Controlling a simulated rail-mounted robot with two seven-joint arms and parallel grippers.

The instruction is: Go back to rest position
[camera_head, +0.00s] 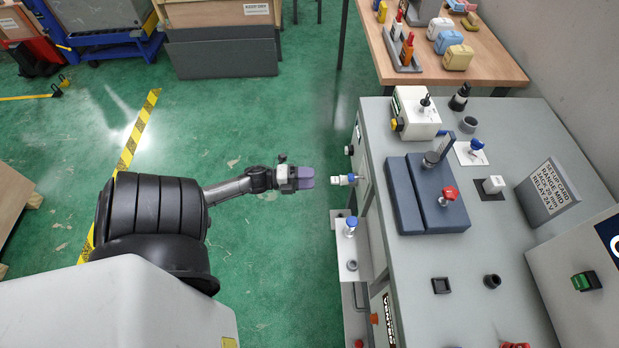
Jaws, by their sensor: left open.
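My left gripper (308,177) has purple fingertips and shows at the end of my left arm, over the green floor left of the grey machine bench. It is open, and I see nothing between its fingers. My right gripper is not in view.
The grey bench (445,270) carries a dark blue block fixture (405,195), a white box (414,112) and a setup card (547,192). A blue-topped valve (350,226) stands on a side shelf. A wooden table (480,60) is behind. Green floor between is clear.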

